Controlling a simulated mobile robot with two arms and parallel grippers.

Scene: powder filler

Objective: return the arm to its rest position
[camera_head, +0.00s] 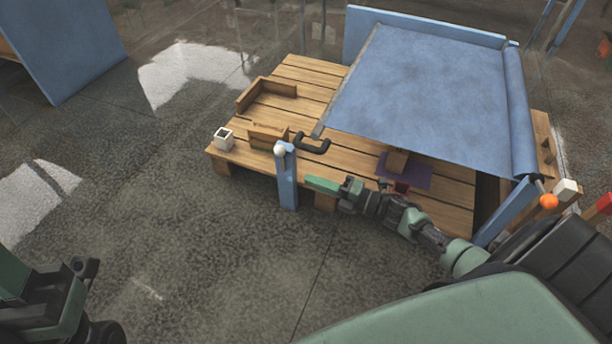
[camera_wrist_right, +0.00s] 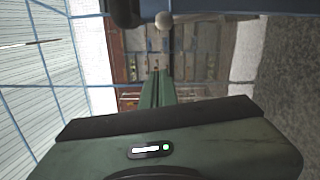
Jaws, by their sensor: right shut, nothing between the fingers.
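My right arm (camera_head: 415,222) reaches in from the lower right in the head view, over the front of the wooden pallet table. Its green gripper (camera_head: 322,186) is shut and empty, just right of the blue post with a white ball on top (camera_head: 280,150). In the right wrist view the gripper fingers (camera_wrist_right: 157,88) are together with nothing between them, and the white ball (camera_wrist_right: 163,19) shows beyond them. Part of my left arm (camera_head: 50,300) shows at the lower left; its fingertips are not in view.
The wooden table (camera_head: 305,75) carries a blue sloping panel (camera_head: 425,95), a black handle (camera_head: 312,143), a small white box (camera_head: 223,139), wooden blocks (camera_head: 268,134) and a purple pad (camera_head: 418,176). An orange ball (camera_head: 548,201) is at the right. Open floor (camera_head: 210,240) lies in front.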

